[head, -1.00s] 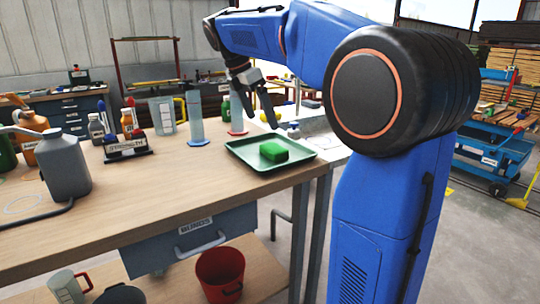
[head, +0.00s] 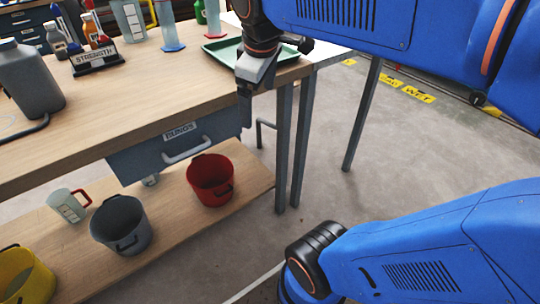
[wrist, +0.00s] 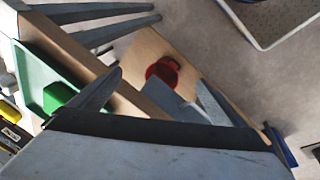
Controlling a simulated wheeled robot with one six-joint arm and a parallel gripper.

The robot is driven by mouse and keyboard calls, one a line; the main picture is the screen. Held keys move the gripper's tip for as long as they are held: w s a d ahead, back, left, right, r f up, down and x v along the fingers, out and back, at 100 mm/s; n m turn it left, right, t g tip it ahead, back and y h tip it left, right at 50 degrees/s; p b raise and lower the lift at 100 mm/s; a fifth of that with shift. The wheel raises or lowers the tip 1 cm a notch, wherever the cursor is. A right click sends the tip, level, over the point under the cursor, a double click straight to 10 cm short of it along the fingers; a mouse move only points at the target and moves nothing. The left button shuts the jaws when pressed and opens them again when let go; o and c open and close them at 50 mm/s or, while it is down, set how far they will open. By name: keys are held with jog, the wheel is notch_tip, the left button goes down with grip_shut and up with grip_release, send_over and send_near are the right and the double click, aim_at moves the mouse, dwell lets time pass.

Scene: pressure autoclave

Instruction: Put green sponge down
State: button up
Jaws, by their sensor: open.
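The green sponge (wrist: 58,96) lies on the green tray (wrist: 38,72) in the wrist view. In the head view the tray (head: 218,48) is at the table's right end, and my arm hides the sponge. My gripper (head: 245,108) hangs in front of the table's front edge, pointing down, apart from the sponge. In the wrist view its two fingers (wrist: 160,98) are spread with nothing between them.
The wooden table (head: 120,90) has a drawer (head: 140,158) under its top. A red bucket (head: 210,180), a grey bucket (head: 122,225) and a yellow bucket (head: 25,280) stand on the lower shelf.

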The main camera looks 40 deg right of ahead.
jog(key=s+a+f+m+t+y, duration=0.1)
jog(key=s+a+f+m, duration=0.2)
jog(key=s+f+m, duration=0.3)
jog(key=s+f, duration=0.3)
jog(key=f, duration=0.2)
jog(key=shift+m, duration=0.3)
jog(key=shift+s, duration=0.1)
dwell(0.5)
